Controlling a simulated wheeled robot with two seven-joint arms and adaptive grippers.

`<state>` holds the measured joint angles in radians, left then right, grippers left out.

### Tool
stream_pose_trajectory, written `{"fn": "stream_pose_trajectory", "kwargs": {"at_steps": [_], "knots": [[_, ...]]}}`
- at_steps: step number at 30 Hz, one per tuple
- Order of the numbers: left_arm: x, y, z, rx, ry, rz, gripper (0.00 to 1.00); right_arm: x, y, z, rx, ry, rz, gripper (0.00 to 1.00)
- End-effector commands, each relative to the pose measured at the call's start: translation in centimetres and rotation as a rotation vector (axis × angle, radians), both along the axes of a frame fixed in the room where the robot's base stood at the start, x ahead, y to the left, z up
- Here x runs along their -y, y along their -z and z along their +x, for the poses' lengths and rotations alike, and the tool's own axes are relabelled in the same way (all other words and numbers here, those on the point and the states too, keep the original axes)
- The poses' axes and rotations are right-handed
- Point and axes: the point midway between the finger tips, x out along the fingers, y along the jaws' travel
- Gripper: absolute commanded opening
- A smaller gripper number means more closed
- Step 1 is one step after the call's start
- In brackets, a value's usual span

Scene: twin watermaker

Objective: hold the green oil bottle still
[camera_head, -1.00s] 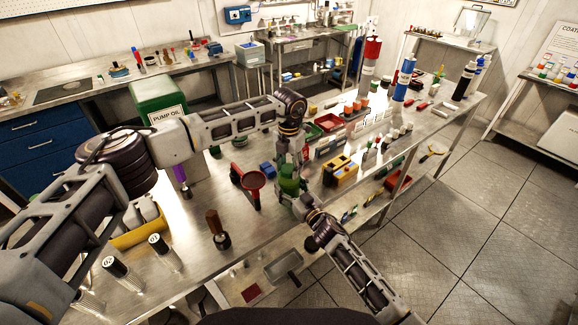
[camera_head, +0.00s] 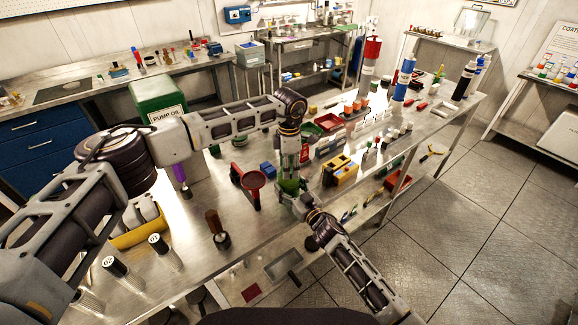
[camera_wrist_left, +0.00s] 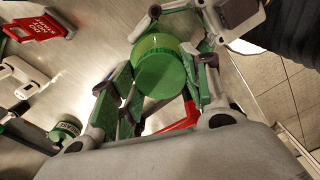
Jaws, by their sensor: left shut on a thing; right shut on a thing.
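The green oil bottle (camera_head: 289,186) stands near the front edge of the steel bench, mostly hidden by my grippers. In the left wrist view its round green top (camera_wrist_left: 165,66) sits between the fingers. My left gripper (camera_head: 290,178) reaches down from above and is shut on the bottle's upper part. My right gripper (camera_head: 296,200) comes from the lower right and is shut around the bottle from the side; its fingers also show at the top of the left wrist view (camera_wrist_left: 180,30). The exact finger contacts are partly hidden.
A yellow block tray (camera_head: 340,172) is to the right. A wooden-handled tool (camera_head: 216,228) stands at the front left. The green pump oil box (camera_head: 160,102) is behind my left arm.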

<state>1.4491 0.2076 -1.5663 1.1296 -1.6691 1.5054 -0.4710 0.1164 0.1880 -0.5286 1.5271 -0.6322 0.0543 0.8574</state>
Motion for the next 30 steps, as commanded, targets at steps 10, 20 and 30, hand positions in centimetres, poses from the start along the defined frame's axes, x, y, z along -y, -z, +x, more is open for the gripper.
{"fn": "stream_pose_trajectory", "kwargs": {"at_steps": [10, 20, 30], "knots": [[-0.08, -0.03, 0.12, 0.002, 0.284, 0.001, 0.18, -0.02, 0.03, -0.04, 0.0, -0.001, 0.0, 0.02], [-0.08, -0.02, 0.12, 0.002, 0.397, 0.0, 0.51, -0.03, 0.03, -0.05, 0.0, -0.001, 0.0, 0.02], [-0.03, 0.01, 0.04, 0.0, 0.396, -0.001, 0.72, -0.02, 0.04, -0.04, 0.0, -0.001, 0.0, 0.02]]}}
